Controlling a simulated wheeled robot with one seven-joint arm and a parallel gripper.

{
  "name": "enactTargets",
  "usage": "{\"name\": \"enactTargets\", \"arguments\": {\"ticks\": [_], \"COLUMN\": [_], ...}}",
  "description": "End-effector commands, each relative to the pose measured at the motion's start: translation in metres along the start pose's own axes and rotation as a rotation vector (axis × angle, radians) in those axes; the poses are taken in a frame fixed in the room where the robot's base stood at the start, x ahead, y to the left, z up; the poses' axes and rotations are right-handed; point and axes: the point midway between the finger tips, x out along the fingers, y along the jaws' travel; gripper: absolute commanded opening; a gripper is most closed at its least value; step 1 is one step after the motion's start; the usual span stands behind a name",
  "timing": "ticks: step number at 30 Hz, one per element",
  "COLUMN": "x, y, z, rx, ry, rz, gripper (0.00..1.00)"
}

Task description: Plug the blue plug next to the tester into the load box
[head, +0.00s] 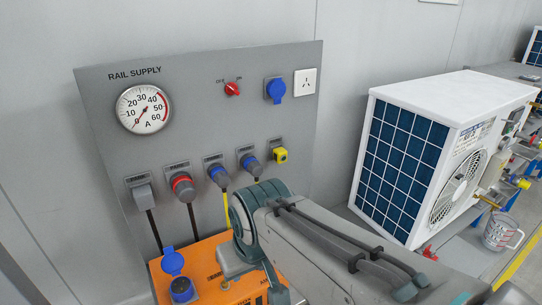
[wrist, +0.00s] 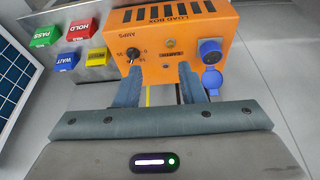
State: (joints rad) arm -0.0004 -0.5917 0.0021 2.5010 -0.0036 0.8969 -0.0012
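The orange load box (wrist: 170,45) is upper middle in the wrist view, with its blue socket (wrist: 211,50) on the front and the blue lid (wrist: 212,80) swung open. In the head view, the load box (head: 205,262) is partly behind my arm; its socket (head: 181,288) also shows. Two blue plugs, one (head: 218,175) with a yellow cable and another (head: 251,164), sit in holders on the grey panel. I cannot tell which is the task's plug. My gripper (wrist: 158,82) is open in front of the load box, with no plug visible between its fingers.
The rail supply panel (head: 90,120) carries a gauge (head: 143,109), a grey plug (head: 143,196), a red-ringed plug (head: 183,187) and a yellow one (head: 280,155). A white outdoor unit (head: 445,100) stands right. Coloured buttons (wrist: 72,33) are beside the load box.

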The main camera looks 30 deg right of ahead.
Motion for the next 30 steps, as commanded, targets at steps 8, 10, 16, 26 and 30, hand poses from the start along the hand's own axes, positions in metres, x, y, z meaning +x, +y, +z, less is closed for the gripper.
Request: {"name": "enactTargets", "arguments": {"ticks": [8,10,16,26,30], "x": [0.000,0.000,0.013,0.097,0.137], "y": [0.000,0.000,0.012,0.067,0.086], "z": [0.000,0.000,-0.017,-0.106,-0.138], "rx": [0.000,-0.001,-0.004,-0.117,-0.172], "ry": [0.001,0.001,0.028,0.197,0.295], "rz": [0.000,0.000,0.050,0.204,0.192], "gripper": [0.36,0.45,0.64,0.64,0.64]}}
